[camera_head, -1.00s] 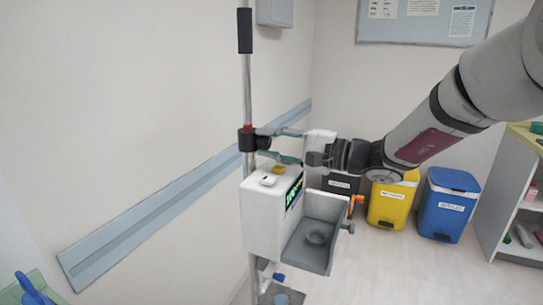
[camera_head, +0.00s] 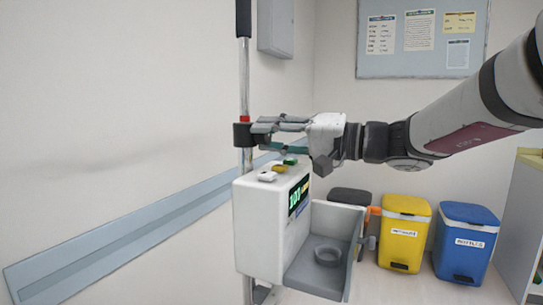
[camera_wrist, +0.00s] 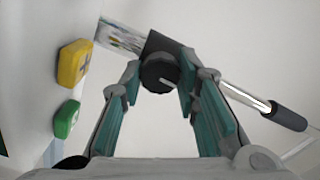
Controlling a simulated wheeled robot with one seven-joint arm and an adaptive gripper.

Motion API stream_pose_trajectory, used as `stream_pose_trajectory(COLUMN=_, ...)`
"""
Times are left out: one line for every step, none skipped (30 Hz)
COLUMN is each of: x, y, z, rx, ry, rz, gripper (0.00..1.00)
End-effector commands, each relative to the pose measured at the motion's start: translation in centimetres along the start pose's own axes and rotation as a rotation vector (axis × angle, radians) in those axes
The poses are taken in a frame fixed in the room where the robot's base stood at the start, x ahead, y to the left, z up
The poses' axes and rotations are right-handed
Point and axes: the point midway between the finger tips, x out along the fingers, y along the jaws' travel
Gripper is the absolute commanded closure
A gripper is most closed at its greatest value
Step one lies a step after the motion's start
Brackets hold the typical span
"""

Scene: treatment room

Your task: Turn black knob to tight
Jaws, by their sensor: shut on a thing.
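The black knob (camera_wrist: 160,73) shows in the wrist view as a round black cap with a pale mark, on a dark clamp block (camera_wrist: 163,46). The clamp also shows in the head view (camera_head: 242,134), on the upright metal pole (camera_head: 244,80). My gripper (camera_wrist: 160,82) reaches the clamp from the right. Its teal-padded fingers lie on both sides of the knob and are shut on it. In the head view my gripper (camera_head: 262,134) partly hides the knob.
A white device (camera_head: 262,225) with a lit display and a grey side tray (camera_head: 312,275) stands just below my gripper. Yellow (camera_wrist: 73,63) and green (camera_wrist: 67,119) buttons are on its top. Yellow (camera_head: 402,245) and blue (camera_head: 463,250) bins stand behind. A wall rail runs at left.

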Motion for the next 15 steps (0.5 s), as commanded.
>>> stream_pose_trajectory(x=0.02, y=0.50, z=0.25, rx=-0.018, ry=-0.003, rz=0.003, gripper=0.99)
stream_pose_trajectory(x=0.02, y=0.46, z=0.23, rx=-0.027, ry=-0.003, rz=0.003, gripper=0.99)
stream_pose_trajectory(x=0.01, y=0.42, z=0.22, rx=-0.039, ry=-0.003, rz=0.003, gripper=0.99)
stream_pose_trajectory(x=0.01, y=0.40, z=0.21, rx=-0.047, ry=-0.003, rz=0.003, gripper=0.99)
stream_pose_trajectory(x=0.01, y=0.39, z=0.21, rx=-0.054, ry=-0.003, rz=0.003, gripper=0.99)
stream_pose_trajectory(x=0.01, y=0.37, z=0.20, rx=-0.062, ry=-0.003, rz=0.003, gripper=0.99)
stream_pose_trajectory(x=0.01, y=0.35, z=0.19, rx=-0.068, ry=-0.003, rz=0.003, gripper=0.99)
stream_pose_trajectory(x=0.01, y=0.34, z=0.18, rx=-0.073, ry=-0.003, rz=0.003, gripper=0.99)
stream_pose_trajectory(x=0.01, y=0.31, z=0.17, rx=-0.078, ry=-0.003, rz=0.003, gripper=0.99)
stream_pose_trajectory(x=0.01, y=0.29, z=0.16, rx=-0.082, ry=-0.003, rz=0.004, gripper=0.99)
stream_pose_trajectory(x=0.00, y=0.28, z=0.15, rx=-0.085, ry=-0.003, rz=0.004, gripper=0.99)
stream_pose_trajectory(x=0.00, y=0.26, z=0.14, rx=-0.088, ry=-0.004, rz=0.004, gripper=0.99)
stream_pose_trajectory(x=0.00, y=0.25, z=0.14, rx=-0.090, ry=-0.004, rz=0.004, gripper=0.99)
stream_pose_trajectory(x=0.00, y=0.23, z=0.13, rx=-0.091, ry=-0.004, rz=0.004, gripper=0.99)
stream_pose_trajectory(x=0.00, y=0.22, z=0.13, rx=-0.092, ry=-0.004, rz=0.004, gripper=0.99)
